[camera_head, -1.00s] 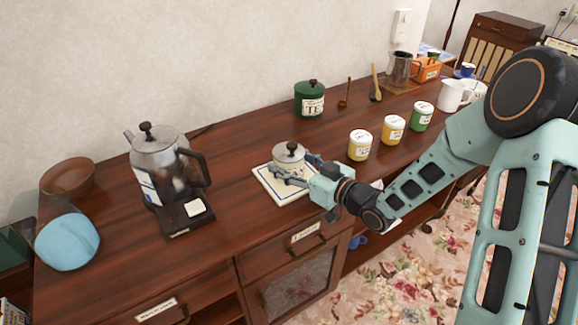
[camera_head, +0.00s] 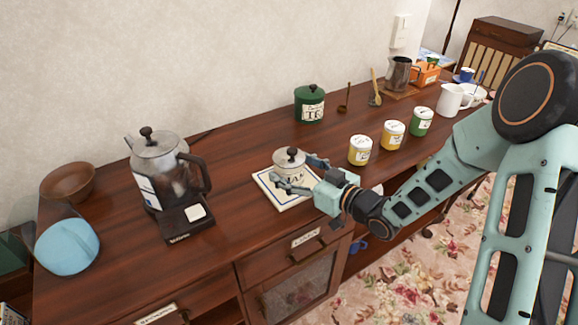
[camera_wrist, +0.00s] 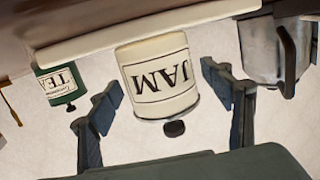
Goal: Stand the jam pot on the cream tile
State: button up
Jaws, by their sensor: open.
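The jam pot (camera_head: 290,163) is cream with a grey lid and dark knob. It stands upright on the cream tile (camera_head: 272,198), which has a blue line near its edge and lies on the wooden sideboard. My gripper (camera_head: 301,174) is open, with a finger on either side of the pot in the head view. In the wrist view the jam pot (camera_wrist: 160,78) shows upside down with its JAM label facing me, and there are gaps between it and both fingers of my gripper (camera_wrist: 168,108). The tile's edge (camera_wrist: 140,27) shows at the pot's base.
A coffee maker (camera_head: 160,170) stands left of the tile, with a bowl (camera_head: 68,182) and a blue rounded object (camera_head: 68,246) farther left. A green tea canister (camera_head: 309,104) stands behind.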

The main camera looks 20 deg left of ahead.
jog(key=v, duration=1.1)
jog(key=shift+a, duration=0.1)
